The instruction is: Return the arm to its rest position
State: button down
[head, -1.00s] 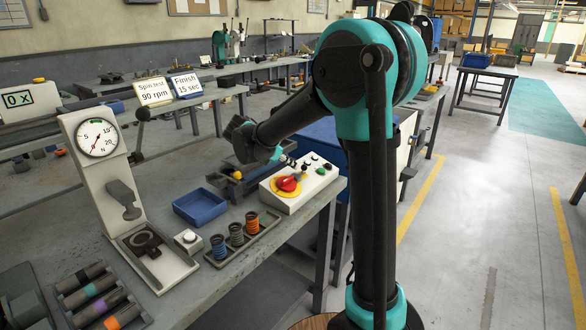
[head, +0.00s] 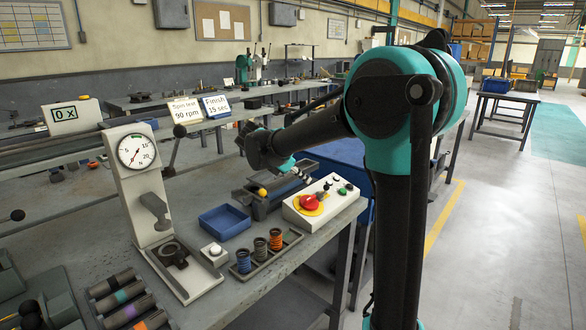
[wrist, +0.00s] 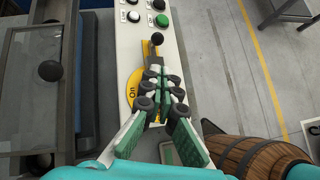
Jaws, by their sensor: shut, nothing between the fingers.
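My arm (head: 390,120) stands at the right of the bench in the head view. Its forearm reaches left and its wrist bends back toward the control box (head: 325,200). My gripper (head: 308,172) is small there, above the back left of the box, and appears empty. In the wrist view my gripper (wrist: 165,88) has its green, black-padded fingers together with nothing between them. It points down over the white control box (wrist: 139,42) and covers part of the yellow plate (wrist: 131,88). The red stop button (head: 309,202) shows in the head view. I cannot tell the fingers' height above the box.
A press with a dial gauge (head: 137,150) stands at the left. A blue tray (head: 224,219), a rack of springs (head: 270,252) and a white button box (head: 214,252) are on the bench. A wooden barrel (wrist: 258,157) is at lower right in the wrist view. The floor aisle at right is clear.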

jog(key=s+d+f+m, duration=0.2)
jog(key=s+d+f+m+y, duration=0.1)
jog(key=s+d+f+m, duration=0.1)
jog(key=s+d, duration=0.1)
jog(key=shift+f+g, duration=0.25)
jog(key=shift+g, duration=0.15)
jog(key=s+d+f+m+y, duration=0.2)
jog(key=s+f+m+y, duration=0.1)
jog(key=s+f+m, duration=0.5)
jog(key=s+d+f+m+y, duration=0.2)
jog(key=s+f+m+y, duration=0.2)
jog(key=s+f+m, duration=0.4)
jog(key=s+m, duration=0.3)
jog(key=s, duration=0.3)
jog(key=shift+s+f, duration=0.25)
jog(key=shift+s, duration=0.15)
jog(key=c, duration=2.2)
grip_release()
